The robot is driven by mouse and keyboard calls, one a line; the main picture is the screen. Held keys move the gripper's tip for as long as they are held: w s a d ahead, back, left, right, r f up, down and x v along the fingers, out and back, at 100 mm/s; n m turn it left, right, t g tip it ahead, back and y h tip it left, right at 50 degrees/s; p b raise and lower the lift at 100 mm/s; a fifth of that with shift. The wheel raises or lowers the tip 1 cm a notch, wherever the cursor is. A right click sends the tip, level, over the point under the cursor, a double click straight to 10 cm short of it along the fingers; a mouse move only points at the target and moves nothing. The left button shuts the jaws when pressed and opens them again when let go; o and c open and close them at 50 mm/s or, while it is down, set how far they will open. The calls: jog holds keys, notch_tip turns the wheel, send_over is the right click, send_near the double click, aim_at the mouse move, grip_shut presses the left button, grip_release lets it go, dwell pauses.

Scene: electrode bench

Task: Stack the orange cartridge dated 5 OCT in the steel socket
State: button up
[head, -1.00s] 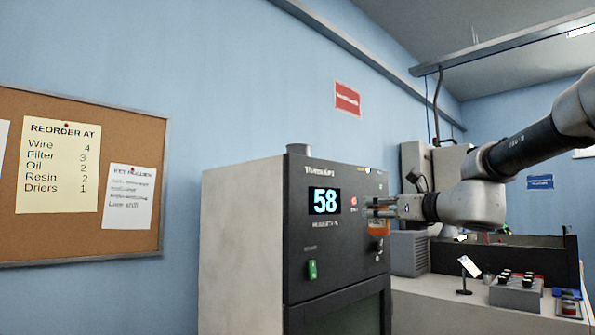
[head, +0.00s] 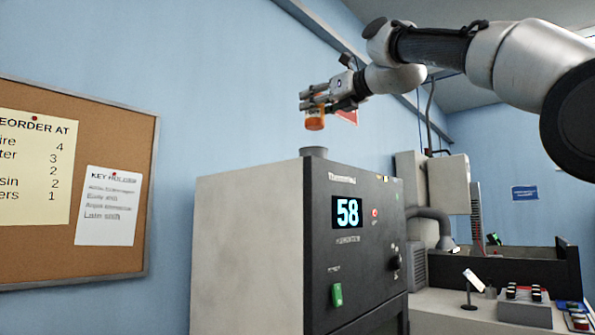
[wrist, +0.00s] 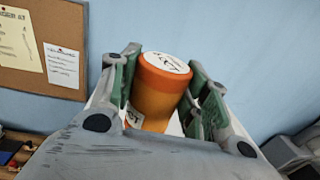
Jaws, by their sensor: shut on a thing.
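My gripper (head: 312,102) is shut on an orange cartridge (head: 315,122). The cartridge hangs roughly upright below the fingers, in the air above the dark-fronted cabinet. In the wrist view the cartridge (wrist: 158,98) sits between the green-padded fingers. It has a white label with dark marks on its end and another label low on its side; I cannot read a date on either. A short grey cylinder (head: 314,152) on top of the cabinet looks like the steel socket. It is below the cartridge with a clear gap between them. Its opening is hidden from this low angle.
The cabinet (head: 245,235) has a display reading 58 and a green switch. A cork board (head: 135,120) hangs on the wall to the left. At right, a bench bears a grey block (head: 524,308) with several dark-topped pieces. The air around the gripper looks clear.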

jog(key=shift+w+a, duration=0.15)
jog(key=shift+a, duration=0.2)
notch_tip(320, 180, down, 10)
jog(key=shift+r, duration=0.25)
jog(key=o, duration=1.1)
jog(key=shift+w+a, duration=0.1)
jog(key=shift+o, duration=0.2)
jog(key=v, duration=1.2)
